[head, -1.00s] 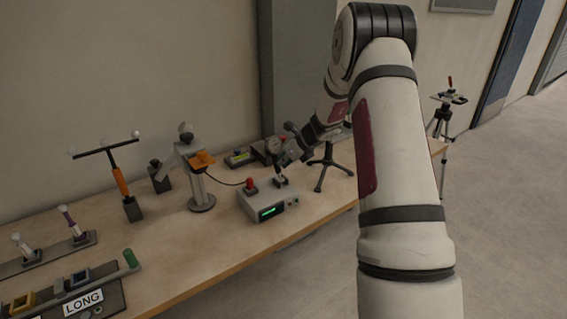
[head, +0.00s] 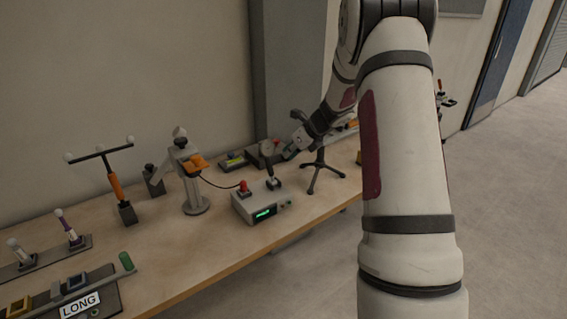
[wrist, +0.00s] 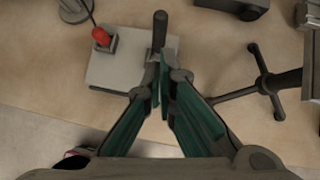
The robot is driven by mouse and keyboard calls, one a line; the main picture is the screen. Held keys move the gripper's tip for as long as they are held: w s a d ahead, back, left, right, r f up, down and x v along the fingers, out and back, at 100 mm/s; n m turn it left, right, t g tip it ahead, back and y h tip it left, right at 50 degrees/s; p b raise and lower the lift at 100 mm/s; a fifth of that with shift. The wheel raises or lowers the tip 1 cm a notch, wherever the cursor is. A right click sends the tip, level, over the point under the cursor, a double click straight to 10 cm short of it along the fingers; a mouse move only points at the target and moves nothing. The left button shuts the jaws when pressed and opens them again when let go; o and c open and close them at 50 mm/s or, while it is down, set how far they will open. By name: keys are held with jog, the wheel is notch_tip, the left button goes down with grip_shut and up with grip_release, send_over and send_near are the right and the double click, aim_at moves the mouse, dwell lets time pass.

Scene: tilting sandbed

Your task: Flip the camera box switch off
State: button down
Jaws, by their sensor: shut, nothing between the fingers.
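The camera box (head: 240,207) is a pale grey box with a lit green display, near the front edge of the bench. It also shows in the wrist view (wrist: 112,72). A red knob (head: 244,187) stands on its left side and a black lever switch (head: 273,182) on its right. The lever also shows in the wrist view (wrist: 159,32), just beyond my fingertips. My gripper (wrist: 160,72) is shut and empty, with green inner finger faces. In the head view, my gripper (head: 288,154) is above and right of the lever and looks apart from it.
A black tripod stand (head: 318,172) is close to the right of the box. An orange-topped post (head: 195,190) with a cable stands to the left. A small dark device (head: 235,160) lies behind. Bare bench is in front of the box.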

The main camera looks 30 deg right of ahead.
jog(key=shift+s+d+r, duration=0.1)
jog(key=shift+s+r, duration=0.15)
jog(key=shift+r, duration=0.45)
jog(key=shift+s+d+r, duration=0.15)
jog(key=shift+s+r, duration=0.15)
jog(key=shift+r, duration=0.4)
jog(key=shift+s+d+r, duration=0.1)
jog(key=shift+s+r, duration=0.15)
jog(key=shift+r, duration=0.45)
jog(key=s+a+r+n+g, duration=0.1)
jog(key=s+a+r+n, duration=0.35)
jog(key=a, duration=0.25)
jog(key=s+a+r+n+y, duration=0.1)
jog(key=s+a+r+n, duration=0.3)
jog(key=a+n, duration=0.2)
jog(key=s+a+r+n+g, duration=0.1)
jog(key=s+a+r+n, duration=0.35)
jog(key=a, duration=0.25)
jog(key=s+a+n+h, duration=0.1)
jog(key=s+a+n, duration=0.2)
jog(key=s+n, duration=0.6)
jog(key=s+a+n+h, duration=0.2)
jog(key=s+a+n, duration=0.2)
jog(key=s+n, duration=0.5)
jog(key=s, duration=0.5)
jog(key=shift+a+f+g, duration=0.2)
jog(key=shift+f+g, duration=0.1)
jog(key=shift+g, duration=0.1)
